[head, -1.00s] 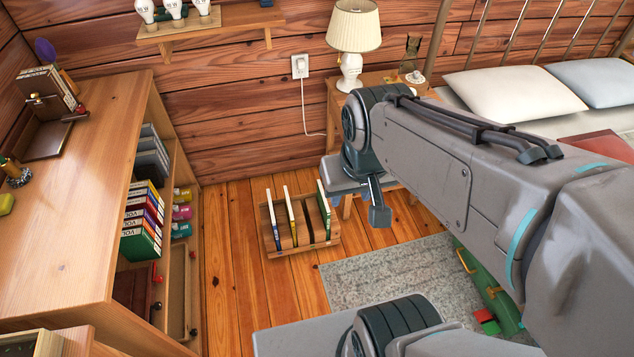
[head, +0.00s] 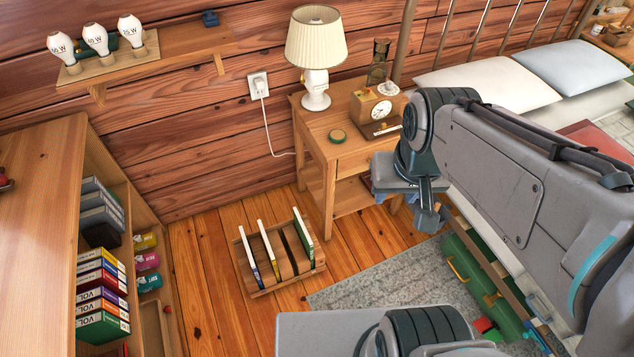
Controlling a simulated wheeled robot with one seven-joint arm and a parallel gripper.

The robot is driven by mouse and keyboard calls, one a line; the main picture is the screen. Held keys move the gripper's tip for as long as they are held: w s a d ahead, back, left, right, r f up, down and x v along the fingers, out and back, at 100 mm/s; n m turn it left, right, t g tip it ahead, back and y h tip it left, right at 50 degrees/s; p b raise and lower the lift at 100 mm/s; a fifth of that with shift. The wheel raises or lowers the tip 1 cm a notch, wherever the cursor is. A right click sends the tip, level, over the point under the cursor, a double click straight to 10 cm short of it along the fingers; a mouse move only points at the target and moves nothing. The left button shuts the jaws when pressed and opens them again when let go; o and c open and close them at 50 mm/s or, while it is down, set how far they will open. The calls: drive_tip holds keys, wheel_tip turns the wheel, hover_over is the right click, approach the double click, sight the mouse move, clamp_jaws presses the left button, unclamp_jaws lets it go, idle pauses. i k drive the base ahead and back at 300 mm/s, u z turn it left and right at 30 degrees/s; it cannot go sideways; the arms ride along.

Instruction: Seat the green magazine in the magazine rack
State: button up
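The wooden magazine rack (head: 262,293) stands on the floor left of the nightstand. The green magazine (head: 304,236) stands roughly upright in its right end, its green side showing beside a white edge. Its lower edge is hidden in the rack, so I cannot tell how deep it sits. A white magazine with a blue spine (head: 248,250) and one with a yellow spine (head: 270,254) stand in slots to its left, with a dark gap before the green one. My gripper (head: 430,214) hangs to the right of the rack, apart from it. Its fingers are small and partly hidden, with nothing visibly held.
A shelf unit (head: 40,180) with books is at left. A grey rug (head: 375,277) and green case (head: 470,265) lie right. Floor left of the rack is clear.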

sight(293, 264)
drive_tip(key=u, duration=0.2)
drive_tip(key=i, duration=0.85)
drive_tip(key=u, duration=0.5)
